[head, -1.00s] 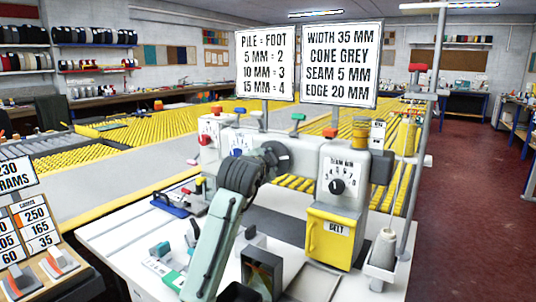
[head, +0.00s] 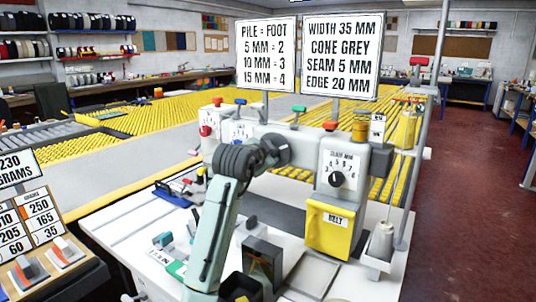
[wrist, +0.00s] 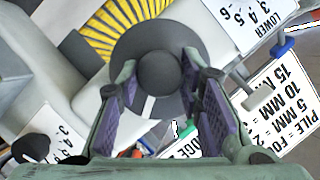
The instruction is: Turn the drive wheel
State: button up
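The drive wheel (wrist: 133,45) is a dark grey disc with a round raised hub (wrist: 160,72), seen nearly face-on in the wrist view. My gripper (wrist: 160,62) is open in front of it, its two purple-padded fingers to the left and right of the hub. Gaps show between the pads and the hub; whether a fingertip touches the disc cannot be told. In the head view my arm reaches to the middle of the sewing machine (head: 338,150), and its dark joints hide most of the wheel area and the fingers.
The machine bears a seam dial (head: 337,180) and a yellow belt cover (head: 329,230). Two signs (head: 266,55) (head: 343,55) stand above it. A grey cone (head: 382,240) is at the right. Yellow rollers (head: 160,95) lie behind. A bare part of the white table (head: 125,225) is at the left.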

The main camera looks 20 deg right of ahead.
jog(key=o, duration=0.4)
jog(key=shift+o, duration=0.2)
jog(key=v, duration=1.2)
